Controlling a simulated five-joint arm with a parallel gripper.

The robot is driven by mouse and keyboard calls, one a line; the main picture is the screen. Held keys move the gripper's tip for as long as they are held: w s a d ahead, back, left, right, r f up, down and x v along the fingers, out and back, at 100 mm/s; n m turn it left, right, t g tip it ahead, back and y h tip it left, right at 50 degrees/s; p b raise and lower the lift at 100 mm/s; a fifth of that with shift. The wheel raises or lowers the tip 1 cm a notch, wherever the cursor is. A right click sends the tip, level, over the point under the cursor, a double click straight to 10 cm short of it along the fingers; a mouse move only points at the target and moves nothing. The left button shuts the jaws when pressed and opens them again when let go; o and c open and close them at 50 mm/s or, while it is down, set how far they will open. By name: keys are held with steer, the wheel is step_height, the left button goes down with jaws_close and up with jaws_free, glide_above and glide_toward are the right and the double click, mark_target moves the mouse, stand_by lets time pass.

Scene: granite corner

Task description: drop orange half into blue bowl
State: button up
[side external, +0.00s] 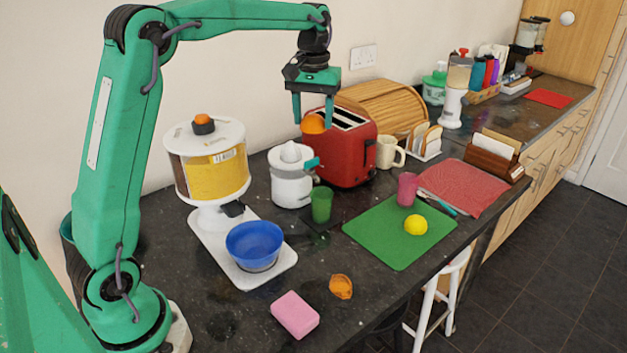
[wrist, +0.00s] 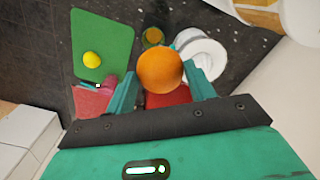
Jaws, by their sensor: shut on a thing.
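My gripper (side external: 313,118) is shut on an orange half (side external: 313,124) and holds it in the air, in front of the red toaster in the side view. In the wrist view the orange half (wrist: 160,70) sits between the two fingers of my gripper (wrist: 164,84). The blue bowl (side external: 255,240) stands on the white base of the cereal dispenser, lower and to the left of my gripper. The bowl does not show in the wrist view. A hollow-looking orange piece (side external: 341,287) lies on the dark counter near the front edge.
Around the bowl are the cereal dispenser (side external: 207,165), a white juicer (side external: 291,178), a green cup (side external: 321,204) and a pink sponge (side external: 295,314). The red toaster (side external: 345,150) stands behind. A green board (side external: 385,240) with a lemon (side external: 416,225) lies right.

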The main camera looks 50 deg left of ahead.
steer(key=shift+s, duration=0.1)
stand_by(0.3)
steer(key=shift+s+d+f, duration=0.15)
steer(key=shift+s, duration=0.25)
steer(key=shift+s+d+f, duration=0.1)
steer(key=shift+s+d, duration=0.05)
steer(key=shift+s, duration=0.2)
steer(key=s+d+f, duration=0.2)
steer(key=s+f, duration=0.2)
steer(key=s, duration=0.5)
steer(key=s+d+f, duration=0.2)
steer(key=s+f, duration=0.3)
steer(key=s, duration=0.3)
steer(key=shift+s, duration=0.35)
steer(key=shift+d, duration=0.1)
steer(key=shift+f, duration=2.95)
steer(key=o, duration=1.1)
steer(key=shift+c, duration=0.2)
